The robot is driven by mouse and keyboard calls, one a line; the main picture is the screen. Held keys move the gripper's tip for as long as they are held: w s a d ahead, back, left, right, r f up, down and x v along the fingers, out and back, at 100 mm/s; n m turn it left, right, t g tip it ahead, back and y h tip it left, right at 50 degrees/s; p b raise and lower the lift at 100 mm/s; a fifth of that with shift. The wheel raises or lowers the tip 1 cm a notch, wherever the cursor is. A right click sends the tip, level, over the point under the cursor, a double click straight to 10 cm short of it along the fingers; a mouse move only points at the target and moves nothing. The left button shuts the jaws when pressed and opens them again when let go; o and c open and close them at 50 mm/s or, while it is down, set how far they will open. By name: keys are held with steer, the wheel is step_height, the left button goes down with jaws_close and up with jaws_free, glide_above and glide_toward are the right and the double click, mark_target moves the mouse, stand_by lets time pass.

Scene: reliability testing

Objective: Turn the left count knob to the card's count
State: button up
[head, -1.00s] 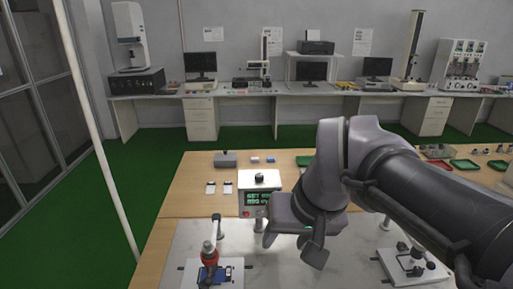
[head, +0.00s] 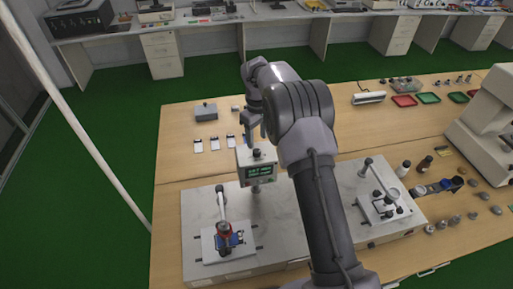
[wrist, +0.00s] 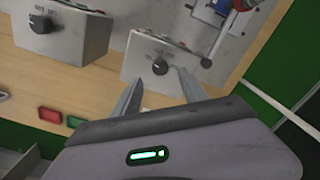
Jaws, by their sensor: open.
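The left counter box (head: 257,172) is light grey with a green-lit display, and a dark knob (head: 257,153) sits on its top. The display digits are too small to read. In the wrist view the box (wrist: 140,50) shows with its round black knob (wrist: 160,67). My gripper (wrist: 160,79) is open, its two fingers pointing at this knob from either side, apart from it as far as I can tell. In the head view my gripper (head: 254,128) hangs just above and behind the box. Several small white cards (head: 214,144) lie left of it; their print is unreadable.
A second box (wrist: 70,38) with a black knob (wrist: 40,23) stands beside it in the wrist view. A red-topped fixture (head: 223,232) is at front left, another fixture (head: 383,202) at right. A grey block (head: 206,112) lies behind the cards.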

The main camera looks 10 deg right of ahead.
mark_target(257, 151)
step_height(257, 151, down, 5)
steer(key=shift+s+f, duration=0.1)
steer(key=shift+s, duration=0.05)
steer(key=shift+f, duration=0.55)
jaws_close()
